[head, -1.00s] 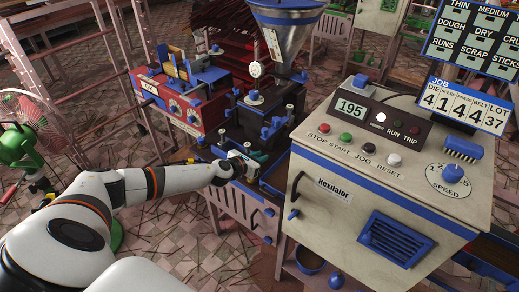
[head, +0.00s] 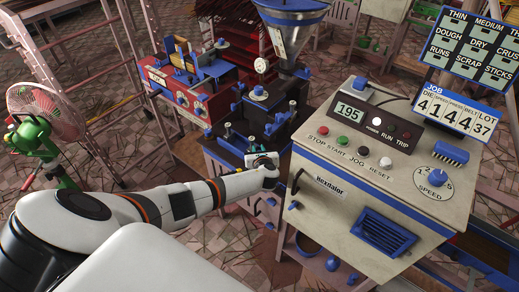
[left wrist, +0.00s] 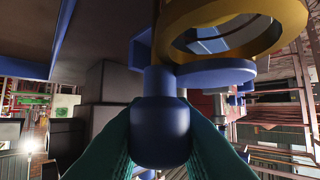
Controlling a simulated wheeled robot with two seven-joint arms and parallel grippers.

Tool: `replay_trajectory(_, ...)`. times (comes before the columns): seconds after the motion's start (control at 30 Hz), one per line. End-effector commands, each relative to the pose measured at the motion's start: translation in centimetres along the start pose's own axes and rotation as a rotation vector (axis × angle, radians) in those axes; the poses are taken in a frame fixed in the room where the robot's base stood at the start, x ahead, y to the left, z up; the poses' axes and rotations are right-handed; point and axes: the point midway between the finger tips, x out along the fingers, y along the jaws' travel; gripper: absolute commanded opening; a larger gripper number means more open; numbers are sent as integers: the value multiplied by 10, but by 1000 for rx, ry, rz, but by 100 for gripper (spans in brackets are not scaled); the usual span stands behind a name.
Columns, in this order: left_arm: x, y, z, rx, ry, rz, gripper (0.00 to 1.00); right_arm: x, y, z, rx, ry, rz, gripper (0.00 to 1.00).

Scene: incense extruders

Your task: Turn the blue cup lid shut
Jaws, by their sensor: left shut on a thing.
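In the left wrist view, a blue rounded knob (left wrist: 163,130) sits between the two teal fingers of my left gripper (left wrist: 160,150). The knob joins, at its neck, a flat blue disc (left wrist: 215,73), which looks like the cup lid. A brass-coloured ring (left wrist: 290,20) with an open middle is right beside the disc; whether they touch I cannot tell. In the head view, my left gripper (head: 262,160) is at the dark extruder (head: 235,142), just left of the beige cabinet. The lid and ring are too small or hidden there. My right gripper is not in view.
The beige Hexdalor cabinet (head: 335,215) with blue trim stands close to the right of my left gripper. A red machine (head: 175,95) and a metal hopper (head: 290,40) stand behind. A green fan (head: 40,135) is at the left.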

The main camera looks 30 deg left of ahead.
Motion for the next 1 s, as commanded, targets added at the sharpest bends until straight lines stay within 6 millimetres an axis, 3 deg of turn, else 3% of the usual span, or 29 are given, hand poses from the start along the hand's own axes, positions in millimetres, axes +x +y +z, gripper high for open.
replay_trajectory(0.77, 1, -2, -2, -43, 3, -101, 0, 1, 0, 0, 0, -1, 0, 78)
replay_trajectory(0.8, 1, -2, -2, -43, 3, -101, 24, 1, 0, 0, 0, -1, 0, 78)
replay_trajectory(0.9, 1, -2, -1, -43, 3, -100, 41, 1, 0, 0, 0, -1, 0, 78)
replay_trajectory(1.0, 0, -2, -1, -43, 2, -100, 43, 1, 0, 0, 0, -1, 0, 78)
